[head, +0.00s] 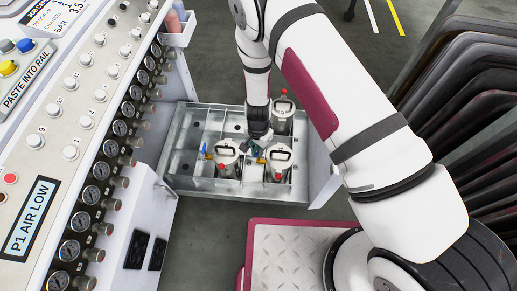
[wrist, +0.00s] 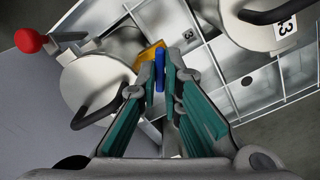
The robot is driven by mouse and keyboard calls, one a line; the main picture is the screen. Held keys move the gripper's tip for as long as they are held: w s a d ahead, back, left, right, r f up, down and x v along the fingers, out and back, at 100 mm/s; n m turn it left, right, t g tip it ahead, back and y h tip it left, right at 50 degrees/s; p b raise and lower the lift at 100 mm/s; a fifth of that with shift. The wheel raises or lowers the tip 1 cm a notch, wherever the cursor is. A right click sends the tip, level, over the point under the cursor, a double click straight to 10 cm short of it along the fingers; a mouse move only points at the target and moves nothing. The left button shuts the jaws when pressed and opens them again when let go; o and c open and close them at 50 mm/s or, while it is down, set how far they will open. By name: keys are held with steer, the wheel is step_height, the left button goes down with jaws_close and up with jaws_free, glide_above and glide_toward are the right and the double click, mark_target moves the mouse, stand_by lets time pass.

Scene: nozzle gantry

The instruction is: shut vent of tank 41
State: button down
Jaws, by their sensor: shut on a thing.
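Three pale tanks with black carrying handles stand in a metal tray (head: 180,184): a left one (head: 228,157), a front right one (head: 280,158) and a rear right one (head: 283,108). I cannot read which is tank 41. My gripper (head: 259,148) is low between the two front tanks. In the wrist view, my gripper (wrist: 167,76) is shut on a small blue lever (wrist: 159,76). A yellow-orange part (wrist: 149,54) lies just beyond it. One tank (wrist: 93,84) with a red knob (wrist: 28,40) is at left, and another tank (wrist: 250,22) with a partly cut-off label is at upper right.
A panel with several gauges (head: 97,170) and knobs runs along the left. Several dark upright sheets (head: 470,90) stand in a rack at right. A red-edged tread plate (head: 285,255) lies in front of the tray. Empty tray compartments are at the rear left.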

steer(key=n, duration=0.6)
stand_by(0.6)
steer(key=c, duration=1.7)
jaws_free()
step_height(320, 180, up, 12)
steer(key=shift+r, duration=0.1)
